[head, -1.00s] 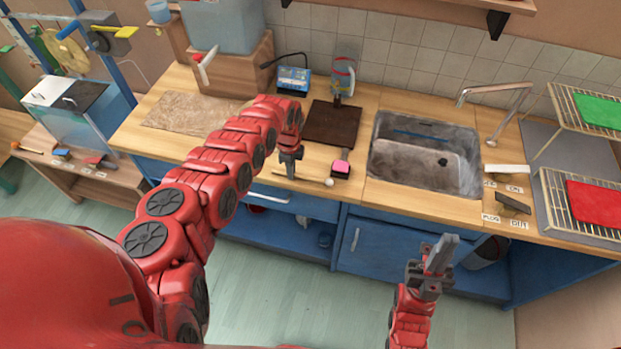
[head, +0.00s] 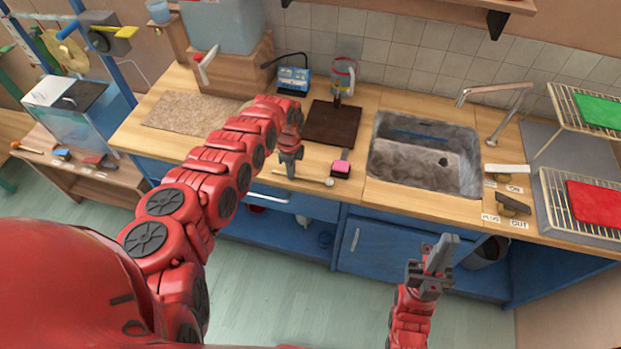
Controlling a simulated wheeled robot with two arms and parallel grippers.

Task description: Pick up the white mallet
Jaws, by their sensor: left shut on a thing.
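The white mallet (head: 329,182) lies along the front of the wooden counter. Its small round white head points right, and its thin stick runs left to my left gripper. My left gripper (head: 291,174) points down at the counter and is shut on the mallet's stick, near its left part. The mallet still looks level and low at the counter surface; I cannot tell whether it touches it. My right gripper (head: 440,252) is in front of the blue cabinets, away from the counter items. Its fingers are seen edge-on, so their gap cannot be made out.
Behind are a dark brown board (head: 332,123) and a blue box (head: 293,79). The sink (head: 425,155) is to the right. A tan mat (head: 190,112) lies left of my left arm.

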